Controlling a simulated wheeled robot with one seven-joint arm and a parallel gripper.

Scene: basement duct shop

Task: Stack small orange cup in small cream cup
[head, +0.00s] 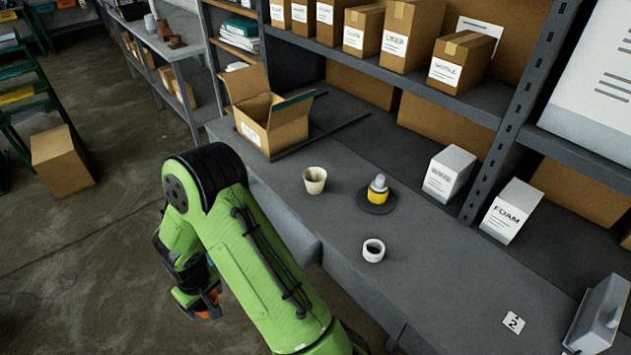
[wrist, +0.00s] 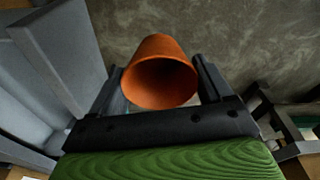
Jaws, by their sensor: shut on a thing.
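The small orange cup (wrist: 160,75) is between the two fingers of my gripper (wrist: 163,88) in the wrist view, its open mouth facing the camera. My gripper is shut on it. In the head view, a bit of the orange cup (head: 209,303) shows below my green arm, out over the floor in front of the bench; most of it is hidden. The small cream cup (head: 315,180) stands upright and open on the grey bench, right of my arm and apart from my gripper.
A white ring-shaped cup or roll (head: 373,250) and a yellow-and-grey item on a dark round base (head: 377,195) are near the cream cup on the bench (head: 440,270). An open carton (head: 273,122) stands behind. White boxes (head: 449,172) stand at right. Shelf uprights (head: 515,110) rise behind.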

